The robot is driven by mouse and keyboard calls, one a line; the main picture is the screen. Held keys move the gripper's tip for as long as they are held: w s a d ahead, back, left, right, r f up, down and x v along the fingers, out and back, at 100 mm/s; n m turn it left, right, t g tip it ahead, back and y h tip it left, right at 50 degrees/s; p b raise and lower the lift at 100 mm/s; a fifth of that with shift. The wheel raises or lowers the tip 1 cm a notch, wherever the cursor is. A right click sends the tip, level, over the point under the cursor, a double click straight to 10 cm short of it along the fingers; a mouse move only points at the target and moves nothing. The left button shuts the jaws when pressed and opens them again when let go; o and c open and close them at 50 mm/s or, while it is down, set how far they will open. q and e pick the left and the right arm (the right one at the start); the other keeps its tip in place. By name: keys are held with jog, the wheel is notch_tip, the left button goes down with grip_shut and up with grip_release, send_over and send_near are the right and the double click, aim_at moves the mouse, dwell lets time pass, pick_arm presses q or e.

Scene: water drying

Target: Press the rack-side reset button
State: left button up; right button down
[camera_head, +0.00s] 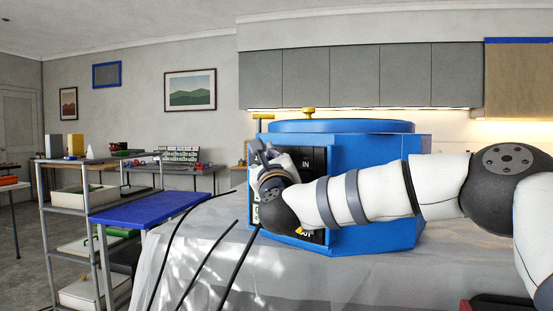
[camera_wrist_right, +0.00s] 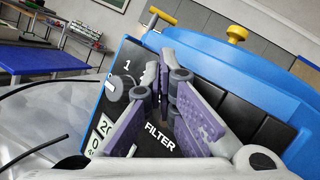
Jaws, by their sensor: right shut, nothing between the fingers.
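A blue machine (camera_head: 375,175) with a black front panel (camera_head: 316,160) stands on a cloth-covered table. The panel reads "IN" in the head view and "FILTER" in the wrist view (camera_wrist_right: 215,80), with a white number plate lower left. A yellow knob (camera_head: 308,112) sits on top and shows in the wrist view (camera_wrist_right: 237,33). My right gripper (camera_head: 266,160) is in front of the panel; its purple-padded fingers (camera_wrist_right: 168,85) are shut and empty. I cannot tell whether they touch the panel. I cannot identify a reset button; my arm hides part of the panel. My left gripper is out of view.
Black cables (camera_head: 200,262) run over the pale cloth (camera_head: 330,275) left of the machine. A blue-topped table (camera_head: 150,208) and a metal rack (camera_head: 42,215) stand further left. Grey wall cabinets (camera_head: 360,75) hang behind.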

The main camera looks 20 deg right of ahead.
dwell(0.5)
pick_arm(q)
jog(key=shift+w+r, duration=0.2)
pick_arm(e)
jog(key=shift+s+a, duration=0.45)
jog(key=shift+a, duration=0.25)
pick_arm(q)
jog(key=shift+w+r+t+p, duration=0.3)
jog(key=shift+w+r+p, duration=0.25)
jog(key=shift+p, duration=0.1)
pick_arm(e)
jog(key=s+a, duration=0.1)
jog(key=a, duration=0.2)
jog(key=s+a, duration=0.1)
jog(key=shift+s+a, duration=0.15)
jog(key=shift+s, duration=0.15)
